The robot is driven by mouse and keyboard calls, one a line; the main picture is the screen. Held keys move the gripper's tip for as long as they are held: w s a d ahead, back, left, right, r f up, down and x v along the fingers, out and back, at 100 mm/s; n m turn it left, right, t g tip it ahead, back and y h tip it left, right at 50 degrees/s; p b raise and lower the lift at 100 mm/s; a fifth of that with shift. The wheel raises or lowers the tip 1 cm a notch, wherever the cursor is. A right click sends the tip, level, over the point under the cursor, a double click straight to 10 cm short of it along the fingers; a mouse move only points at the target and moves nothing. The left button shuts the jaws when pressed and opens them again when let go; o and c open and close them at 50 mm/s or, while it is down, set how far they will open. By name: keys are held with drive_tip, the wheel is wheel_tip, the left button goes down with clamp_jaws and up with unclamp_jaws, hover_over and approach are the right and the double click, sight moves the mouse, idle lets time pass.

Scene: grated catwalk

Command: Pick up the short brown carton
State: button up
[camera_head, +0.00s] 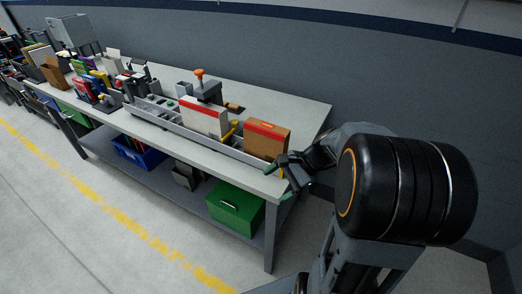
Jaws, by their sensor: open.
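A brown carton (266,139) with a red band along its top stands upright at the right end of a long grey tray (196,137) on the bench. My gripper (277,171) is open, at the right front corner of the bench, just right of and in front of this carton. I see nothing between its fingers, and I cannot tell whether it touches the carton. Another brown carton (53,73) stands far off at the left end of the bench; it is small in view.
A white carton (204,118) with a red top stands left of the brown one in the tray. Several boxes and tools crowd the bench's left half. A green box (235,207) and a blue bin (136,152) sit on the lower shelf. The bench's back right top is clear.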

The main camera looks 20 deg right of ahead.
drive_tip(key=w+d+f+m+t+y, duration=0.2)
drive_tip(key=w+d+m+t+y, duration=0.15)
drive_tip(key=d+m, duration=0.3)
drive_tip(key=m+t+b, duration=0.1)
drive_tip(key=m+t, duration=0.6)
drive_tip(key=t, duration=0.1)
approach(286, 150)
drive_tip(key=shift+h, duration=0.35)
drive_tip(key=x, duration=0.6)
drive_tip(key=shift+a+r, duration=0.3)
drive_tip(key=shift+a, duration=0.1)
drive_tip(key=shift+p+x, duration=0.75)
drive_tip(key=shift+x, duration=1.95)
drive_tip(key=shift+a+r, duration=0.1)
drive_tip(key=shift+s, duration=0.1)
drive_tip(key=c, duration=1)
drive_tip(key=shift+o, duration=0.2)
drive_tip(key=shift+r, duration=0.1)
